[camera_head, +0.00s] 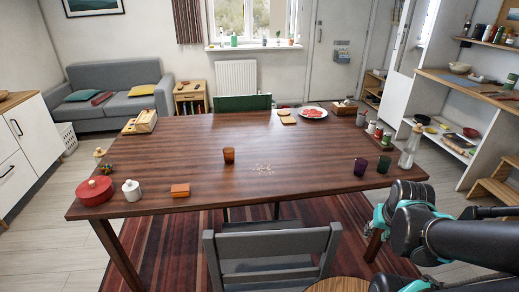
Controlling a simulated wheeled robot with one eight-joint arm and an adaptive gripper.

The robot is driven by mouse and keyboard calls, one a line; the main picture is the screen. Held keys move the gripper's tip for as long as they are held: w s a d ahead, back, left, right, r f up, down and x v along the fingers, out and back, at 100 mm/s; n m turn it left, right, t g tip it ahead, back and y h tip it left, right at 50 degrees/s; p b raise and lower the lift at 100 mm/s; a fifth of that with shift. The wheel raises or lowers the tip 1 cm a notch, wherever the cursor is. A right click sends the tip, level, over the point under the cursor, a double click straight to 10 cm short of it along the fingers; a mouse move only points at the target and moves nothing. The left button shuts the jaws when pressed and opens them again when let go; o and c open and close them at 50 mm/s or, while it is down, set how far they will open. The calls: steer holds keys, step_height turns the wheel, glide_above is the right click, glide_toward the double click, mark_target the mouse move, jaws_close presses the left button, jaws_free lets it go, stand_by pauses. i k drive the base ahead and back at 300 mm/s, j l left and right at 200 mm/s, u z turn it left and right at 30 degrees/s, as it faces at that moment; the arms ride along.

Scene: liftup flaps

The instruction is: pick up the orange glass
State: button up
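The orange glass (228,155), an amber-brown tumbler, stands upright near the middle of the dark wooden table (310,150). Nothing touches it and it is fully in view. Links of my arm, black with teal parts, show at the lower right, beyond the table's front right corner. They are well apart from the glass. I cannot make out my gripper's fingers in this view.
A purple glass (360,167), a green glass (384,164) and a clear bottle (409,147) stand at the table's right. A grey chair (272,250) stands in front.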

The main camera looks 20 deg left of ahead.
mark_target(229, 151)
steer(key=k+j+z, duration=0.1)
steer(key=j+z, duration=0.15)
steer(key=k+j+z, duration=0.15)
steer(key=j+z, duration=0.15)
steer(key=k+j+z, duration=0.25)
steer(key=j, duration=0.15)
steer(key=k+j+u, duration=0.1)
steer(key=k+j, duration=0.15)
steer(key=k+j+u, duration=0.1)
steer(key=k+j, duration=0.15)
steer(key=j, duration=0.2)
steer(key=k+j, duration=0.1)
steer(key=j, duration=0.25)
steer(key=k+j, duration=0.1)
steer(key=j, duration=0.2)
steer(key=k+j, duration=0.1)
steer(key=j, duration=0.25)
steer(key=u, duration=0.05)
